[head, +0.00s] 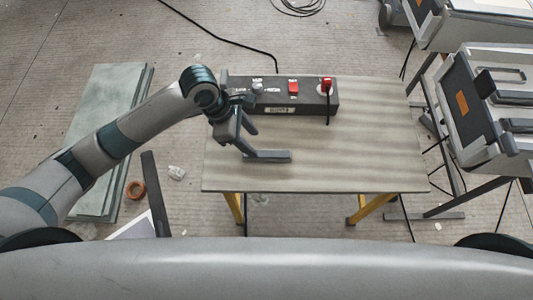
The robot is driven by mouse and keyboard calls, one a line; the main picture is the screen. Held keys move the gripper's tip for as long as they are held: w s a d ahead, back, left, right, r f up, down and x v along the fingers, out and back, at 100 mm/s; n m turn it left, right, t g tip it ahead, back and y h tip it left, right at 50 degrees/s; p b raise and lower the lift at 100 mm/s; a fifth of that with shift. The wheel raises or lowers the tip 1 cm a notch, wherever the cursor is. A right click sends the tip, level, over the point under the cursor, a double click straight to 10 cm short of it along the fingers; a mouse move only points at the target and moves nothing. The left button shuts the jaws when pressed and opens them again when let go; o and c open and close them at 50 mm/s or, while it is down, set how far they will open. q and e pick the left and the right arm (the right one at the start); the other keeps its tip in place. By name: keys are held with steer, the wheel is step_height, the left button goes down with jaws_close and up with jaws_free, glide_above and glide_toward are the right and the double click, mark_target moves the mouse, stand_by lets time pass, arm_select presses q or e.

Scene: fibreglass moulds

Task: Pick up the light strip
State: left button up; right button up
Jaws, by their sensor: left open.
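A short, flat grey strip (272,156), which I take to be the light strip, lies on the table (370,150) near its left side. My left gripper (253,143) is over the left part of the table, open and with nothing visible between its fingers. One finger reaches down by the strip's left end and hides part of it; I cannot tell if they touch. The other finger is farther back, apart from the strip. My right gripper is not in view.
A dark power box (310,104) with red switches and a plugged cable stands along the table's back edge, close behind my gripper. The table's middle and right are clear.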

arm_select(q)
glide_above(266, 153)
steer(key=a, duration=0.3)
steer(key=shift+s+d+f, duration=0.15)
steer(key=shift+s+f, duration=0.1)
steer(key=shift+f, duration=0.8)
steer(key=shift+s+d+f, duration=0.1)
steer(key=shift+s+f, duration=0.1)
steer(key=shift+f, duration=0.85)
steer(key=x, duration=0.2)
steer(key=p+x, duration=0.1)
steer(key=x, duration=0.1)
steer(key=shift+w, duration=0.4)
steer(key=shift+d+f, duration=0.2)
steer(key=shift+f, duration=0.35)
jaws_close()
